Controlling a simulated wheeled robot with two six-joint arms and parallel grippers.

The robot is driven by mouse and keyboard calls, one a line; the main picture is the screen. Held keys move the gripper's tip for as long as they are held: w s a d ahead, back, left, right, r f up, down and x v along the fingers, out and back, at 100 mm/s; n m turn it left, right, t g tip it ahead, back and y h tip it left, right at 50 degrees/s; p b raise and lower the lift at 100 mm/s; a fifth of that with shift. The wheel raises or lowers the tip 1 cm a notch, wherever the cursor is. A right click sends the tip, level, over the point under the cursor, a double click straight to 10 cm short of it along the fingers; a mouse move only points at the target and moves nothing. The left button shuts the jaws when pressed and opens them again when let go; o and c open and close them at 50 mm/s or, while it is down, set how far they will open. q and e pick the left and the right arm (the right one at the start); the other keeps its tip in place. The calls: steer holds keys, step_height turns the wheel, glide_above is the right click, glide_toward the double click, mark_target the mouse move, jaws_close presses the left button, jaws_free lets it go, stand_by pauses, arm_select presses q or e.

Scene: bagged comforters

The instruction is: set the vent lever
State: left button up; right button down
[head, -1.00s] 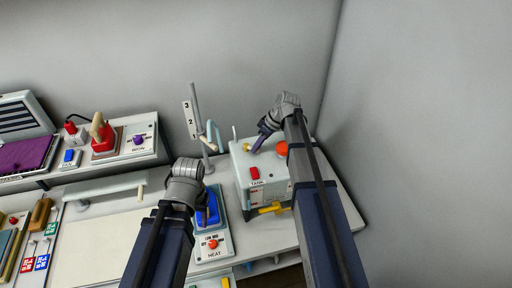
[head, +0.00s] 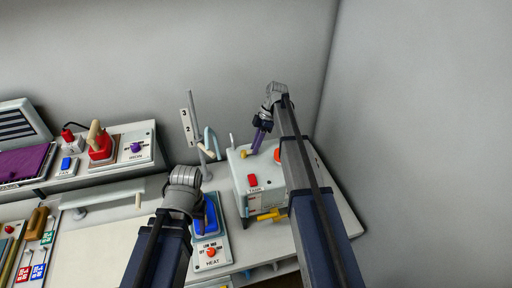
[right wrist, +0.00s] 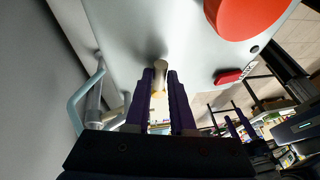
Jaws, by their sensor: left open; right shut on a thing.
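The tank (head: 267,200) is a pale box with a red switch (head: 252,181) and an orange-red round knob (head: 277,155), partly behind my right arm. A short brass lever (head: 243,154) stands at its top left edge. My right gripper (head: 255,150) has its purple fingers down at the tank top. In the right wrist view, the brass lever (right wrist: 160,72) sits between the two fingers, which are shut on it. My left gripper (head: 204,216) is open and empty, low over the blue heat panel; its fingers are mostly hidden by my arm.
A stand with numbers (head: 188,125) and a pale blue curved handle (head: 210,143) is just left of the tank. The heat panel (head: 212,256) is in front. Yellow handle (head: 268,215) juts from the tank's front. A wall is close at right.

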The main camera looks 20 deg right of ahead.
steer(key=shift+w+n, duration=0.15)
steer(key=shift+n, duration=0.15)
stand_by(0.4)
steer(key=c, duration=0.8)
jaws_free()
steer(key=shift+o, duration=0.2)
steer(key=p+v, duration=0.7)
steer(key=shift+r, duration=0.4)
steer(key=shift+w+d, duration=0.1)
steer(key=shift+d, duration=0.05)
